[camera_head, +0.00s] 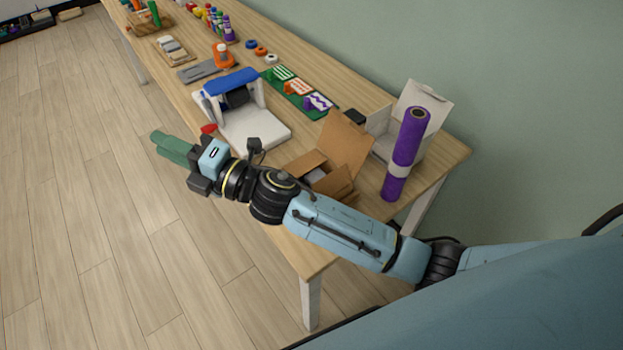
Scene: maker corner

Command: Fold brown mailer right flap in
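The brown mailer (347,143) stands open near the right end of the table. Its tall back lid is raised and tilted back, and smaller flaps stick out around its opening. My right forearm passes in front of it and hides its lower front part. My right gripper (172,147) is beyond the table's left edge, over the floor, well away from the mailer. Its two green fingers lie close together in this view, with nothing seen between them; the gap is unclear. My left gripper is not in view.
A purple roll (408,150) stands upright right of the mailer. An open white box (424,92) is behind it. A white machine with a blue top (232,80) stands left of the mailer. Green board (299,92) and small items fill the table's far part.

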